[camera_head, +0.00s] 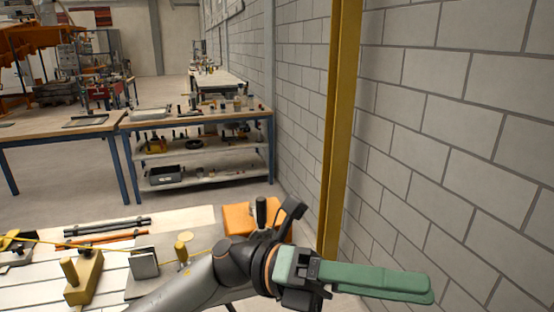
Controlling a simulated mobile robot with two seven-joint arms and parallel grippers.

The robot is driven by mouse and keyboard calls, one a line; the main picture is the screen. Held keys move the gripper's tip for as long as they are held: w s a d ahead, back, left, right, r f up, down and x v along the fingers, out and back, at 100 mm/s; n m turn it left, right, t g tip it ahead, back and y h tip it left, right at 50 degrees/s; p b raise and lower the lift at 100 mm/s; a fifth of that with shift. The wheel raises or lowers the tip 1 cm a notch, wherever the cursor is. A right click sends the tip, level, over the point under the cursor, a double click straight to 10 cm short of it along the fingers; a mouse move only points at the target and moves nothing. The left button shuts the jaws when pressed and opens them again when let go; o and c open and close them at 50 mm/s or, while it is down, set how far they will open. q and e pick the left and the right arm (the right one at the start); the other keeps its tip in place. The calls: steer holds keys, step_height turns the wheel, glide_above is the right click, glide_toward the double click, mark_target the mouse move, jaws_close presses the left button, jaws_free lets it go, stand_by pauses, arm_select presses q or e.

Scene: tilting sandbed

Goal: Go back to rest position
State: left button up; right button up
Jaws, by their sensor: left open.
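My left arm comes in from the bottom and my left gripper (428,288) reaches to the right, level, in front of the block wall. Its long green fingers are seen side-on, one nearly over the other, open, with nothing visible between them. The gripper is off the right end of the near table, clear of the things on it. My right gripper is not in view.
A near table (190,216) carries a yellow block with a knob (83,277), a grey metal block (144,262), dark rods (108,226) and an orange block (240,219). A yellow post (338,120) stands by the grey wall (455,110). Workbenches (200,118) stand behind.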

arm_select(q)
steer(key=w+a+f+n+t+h+p, duration=0.1)
steer(key=w+a+f+n+t+h, duration=0.15)
steer(key=w+n+t, duration=0.55)
steer(key=w+a+f+n+t+h, duration=0.2)
steer(key=w+a+n+t+h, duration=0.15)
steer(key=n+t, duration=0.8)
steer(key=w+a+f+n+t+y+p, duration=0.1)
steer(key=w+a+f+n+t+y, duration=0.1)
steer(key=a+f+n+t+y, duration=0.45)
steer(key=w+a+f+n+t+y, duration=0.2)
steer(key=w+a+f+n+y, duration=0.1)
steer(key=f+n+y, duration=0.7)
steer(key=s+a+f+n+g+y, duration=0.2)
steer(key=s+f, duration=0.4)
steer(key=f, duration=0.3)
steer(key=s+a+f+n+g+y+p, duration=0.1)
steer(key=s+a+f+n+g, duration=0.2)
steer(key=f, duration=0.6)
steer(key=s+a+f+n+g+y, duration=0.2)
steer(key=s+a+f+n+g, duration=0.1)
steer(key=s+a+f+n, duration=0.3)
steer(key=s+a+f, duration=0.2)
steer(key=s, duration=0.2)
steer(key=shift+s+f+y, duration=0.15)
steer(key=shift+f+y, duration=0.2)
steer(key=shift+f, duration=0.05)
